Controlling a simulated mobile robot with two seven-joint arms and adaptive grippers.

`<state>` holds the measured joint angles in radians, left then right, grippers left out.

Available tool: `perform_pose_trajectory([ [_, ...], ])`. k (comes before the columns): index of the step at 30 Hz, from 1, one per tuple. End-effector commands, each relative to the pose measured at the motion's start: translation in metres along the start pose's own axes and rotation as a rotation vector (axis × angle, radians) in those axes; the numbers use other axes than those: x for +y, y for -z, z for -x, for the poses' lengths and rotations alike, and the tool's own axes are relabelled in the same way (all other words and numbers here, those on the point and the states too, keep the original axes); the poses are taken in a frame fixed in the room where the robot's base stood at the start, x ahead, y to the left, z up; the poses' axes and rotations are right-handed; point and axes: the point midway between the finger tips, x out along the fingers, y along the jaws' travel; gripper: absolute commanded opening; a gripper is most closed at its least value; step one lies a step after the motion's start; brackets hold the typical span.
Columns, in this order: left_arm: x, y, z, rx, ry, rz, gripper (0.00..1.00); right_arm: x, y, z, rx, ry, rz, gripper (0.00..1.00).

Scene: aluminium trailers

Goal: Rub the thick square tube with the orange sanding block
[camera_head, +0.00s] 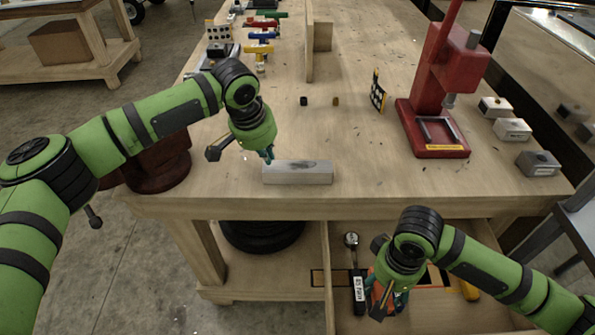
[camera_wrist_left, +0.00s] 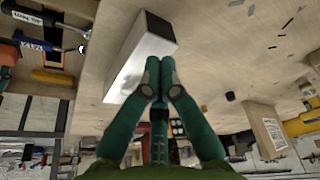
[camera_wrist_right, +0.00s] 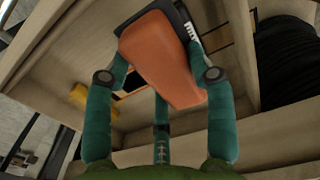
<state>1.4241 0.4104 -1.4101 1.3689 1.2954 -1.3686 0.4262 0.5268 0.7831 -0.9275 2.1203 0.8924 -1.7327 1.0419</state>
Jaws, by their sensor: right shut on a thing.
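The thick square tube (camera_head: 300,175), pale grey with a dark smudge on top, lies near the table's front edge. In the left wrist view the tube (camera_wrist_left: 135,62) lies just beyond my left fingertips. My left gripper (camera_head: 269,158) is at the tube's left end with its fingers together and nothing between them; I cannot tell whether it touches the tube. My right gripper (camera_head: 383,300) is low in front of the table, over the shelf area. It is shut on the orange sanding block (camera_wrist_right: 160,58), which has a dark face on its far side.
A red press (camera_head: 436,115) stands at the right, with several grey blocks (camera_head: 512,129) beside it. Clamps (camera_head: 262,36) lie at the back left. A small patterned board (camera_head: 377,95) stands mid-table. A ratchet-like tool (camera_head: 356,275) lies below the tabletop.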

Motion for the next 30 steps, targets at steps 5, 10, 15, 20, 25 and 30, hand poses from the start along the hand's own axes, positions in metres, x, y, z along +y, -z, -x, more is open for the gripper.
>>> perform_pose_trajectory([
  [5,0.000,0.000,0.000,0.000,0.000,0.000,0.00,0.000,0.000,0.000,0.001,0.000,0.000,0.29],
  [10,0.000,0.000,0.000,0.000,0.000,0.000,0.00,0.000,0.000,0.000,0.001,0.000,0.000,0.29],
  [15,0.000,0.000,-0.001,0.000,0.000,0.000,0.00,0.000,0.000,0.000,0.001,0.000,0.000,0.29],
  [20,0.000,-0.001,-0.004,-0.001,-0.001,0.000,0.00,0.000,0.000,0.000,0.001,0.000,0.000,0.29],
  [25,0.000,-0.002,-0.007,-0.001,-0.001,0.000,0.00,0.000,0.000,0.001,0.001,0.000,0.000,0.29],
  [30,0.000,-0.003,-0.010,-0.001,-0.001,0.000,0.00,0.000,0.000,0.001,0.001,0.000,0.000,0.29],
])
